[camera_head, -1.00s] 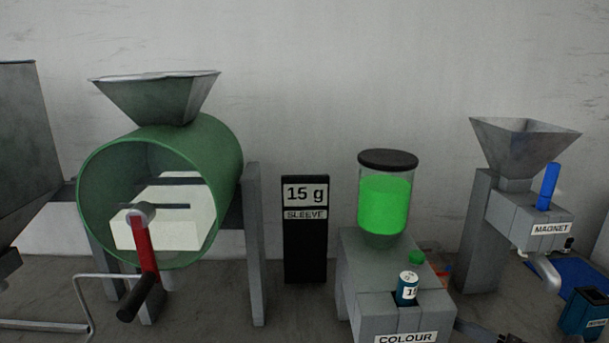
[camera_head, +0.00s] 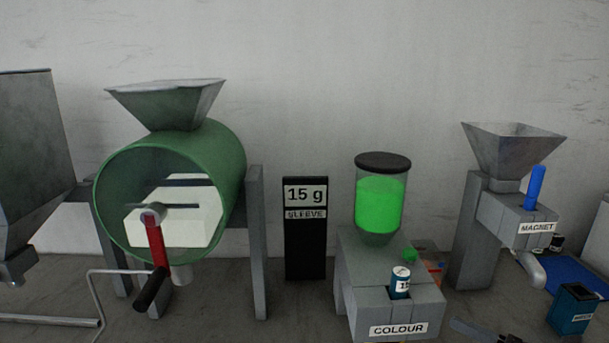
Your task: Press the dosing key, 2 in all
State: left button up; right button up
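The colour doser (camera_head: 390,310) is a grey block labelled COLOUR, right of centre. A clear jar of bright green material (camera_head: 380,203) with a black lid stands on it. A small green key (camera_head: 409,254), which looks like the dosing key, sits on the block just right of the jar's foot. Nothing touches it. A small teal cup (camera_head: 400,287) with a white label, partly readable, stands in the block's front recess.
A black sign (camera_head: 305,245) reads 15 g, SLEEVE. A green drum (camera_head: 215,160) with a hopper and red crank stands left. The MAGNET unit (camera_head: 515,215) with a blue lever stands right, near a blue mat (camera_head: 575,275) and a teal bin (camera_head: 572,312). Unclear grey and dark items lie at the bottom right.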

aim_at(409, 254)
jog(key=k, duration=0.9)
